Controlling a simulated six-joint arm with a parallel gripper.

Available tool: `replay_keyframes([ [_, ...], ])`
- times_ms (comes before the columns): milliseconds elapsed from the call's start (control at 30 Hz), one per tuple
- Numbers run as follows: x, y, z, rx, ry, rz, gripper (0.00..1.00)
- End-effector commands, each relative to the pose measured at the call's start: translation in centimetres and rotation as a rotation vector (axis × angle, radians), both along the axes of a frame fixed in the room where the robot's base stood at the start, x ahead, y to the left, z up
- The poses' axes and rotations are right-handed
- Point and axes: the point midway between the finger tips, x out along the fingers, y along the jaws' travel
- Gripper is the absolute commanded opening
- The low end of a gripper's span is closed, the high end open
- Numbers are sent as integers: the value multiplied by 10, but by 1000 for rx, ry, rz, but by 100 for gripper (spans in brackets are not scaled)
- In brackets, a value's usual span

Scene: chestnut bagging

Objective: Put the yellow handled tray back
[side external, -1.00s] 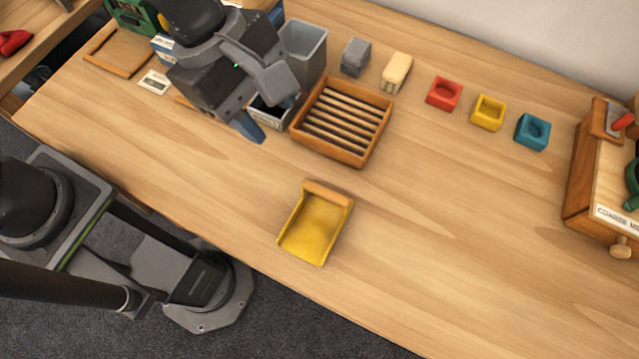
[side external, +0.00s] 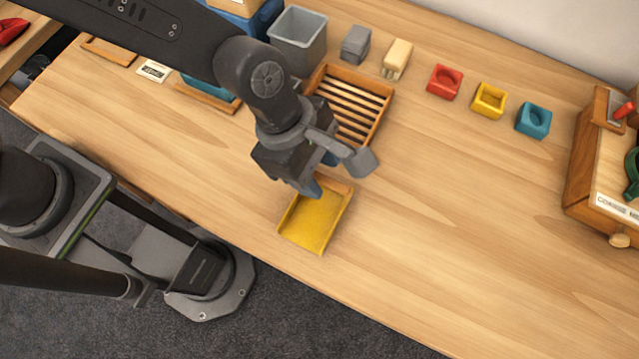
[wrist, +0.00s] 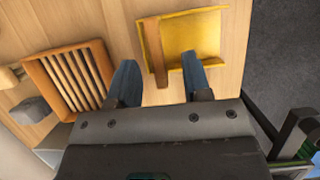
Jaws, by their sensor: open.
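The yellow tray (side external: 315,222) lies flat on the table near its front edge, its wooden handle at the end facing the slatted rack. My gripper (side external: 318,178) is over the handle end and hides part of it in the side view. In the wrist view the tray (wrist: 193,40) is ahead, and its wooden handle (wrist: 153,50) lies between the lines of the two blue fingers (wrist: 160,80). The fingers are apart and empty. I cannot tell the exact height of the fingertips above the handle.
A slatted wooden rack (side external: 378,128) stands just behind my gripper, with a grey bin (side external: 300,40) beyond it. Red (side external: 444,82), yellow (side external: 489,100) and teal (side external: 533,120) blocks line the back. The table right of the tray is clear.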

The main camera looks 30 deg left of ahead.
Motion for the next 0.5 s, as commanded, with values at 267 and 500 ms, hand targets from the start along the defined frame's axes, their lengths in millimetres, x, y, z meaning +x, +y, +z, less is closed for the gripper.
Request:
replay_keyframes([
  [267,3,-12,-32,1,1,0,45],
  [500,3,-13,-33,0,-1,0,45],
])
